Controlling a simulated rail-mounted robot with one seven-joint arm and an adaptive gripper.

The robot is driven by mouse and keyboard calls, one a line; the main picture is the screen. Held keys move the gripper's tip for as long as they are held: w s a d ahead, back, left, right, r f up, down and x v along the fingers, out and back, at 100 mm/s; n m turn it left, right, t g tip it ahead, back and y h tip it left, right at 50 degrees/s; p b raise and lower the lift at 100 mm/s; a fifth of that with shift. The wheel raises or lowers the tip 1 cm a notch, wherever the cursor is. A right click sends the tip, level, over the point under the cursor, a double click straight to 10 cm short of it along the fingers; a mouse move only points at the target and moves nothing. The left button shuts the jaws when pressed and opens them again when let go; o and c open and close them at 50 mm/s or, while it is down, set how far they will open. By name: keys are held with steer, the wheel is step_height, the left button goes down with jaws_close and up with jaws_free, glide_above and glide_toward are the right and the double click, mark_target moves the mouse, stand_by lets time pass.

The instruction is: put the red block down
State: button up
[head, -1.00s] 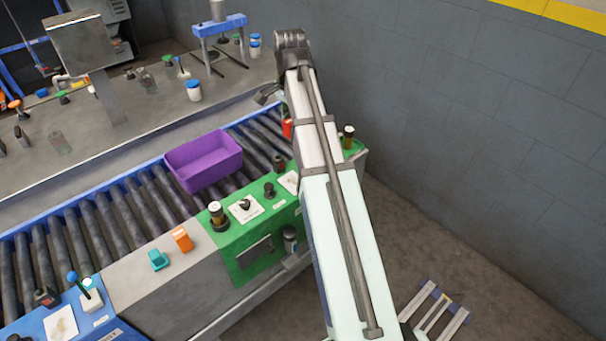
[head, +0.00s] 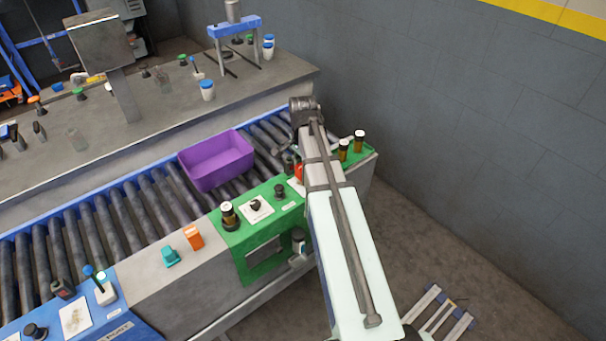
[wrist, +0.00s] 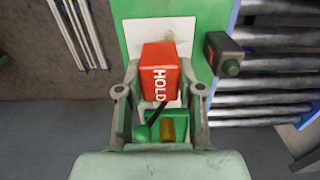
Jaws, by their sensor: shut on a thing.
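The red block (wrist: 160,66), lettered HOLD on one side, is between the two fingers of my gripper (wrist: 161,92) in the wrist view. The fingers are shut on it. Behind it is a white plate (wrist: 131,35) on the green panel (wrist: 196,45); whether the block touches the plate cannot be told. In the head view only a sliver of the red block (head: 299,173) shows beside my arm, over the green panel (head: 262,228). My arm hides most of the gripper there.
A purple bin (head: 217,162) stands on the roller conveyor (head: 120,215) left of my arm. Brown bottles (head: 351,146) stand at the panel's right end. A dark box with a green button (wrist: 224,54) is close right of the block. Orange (head: 194,237) and teal (head: 170,257) items lie further left.

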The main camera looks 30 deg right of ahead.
steer(key=shift+f, duration=1.8)
steer(key=shift+f, duration=0.2)
steer(key=o, duration=1.2)
steer(key=shift+r, duration=0.1)
step_height(320, 180, up, 12)
steer(key=shift+r+b, duration=0.1)
steer(key=shift+b, duration=0.5)
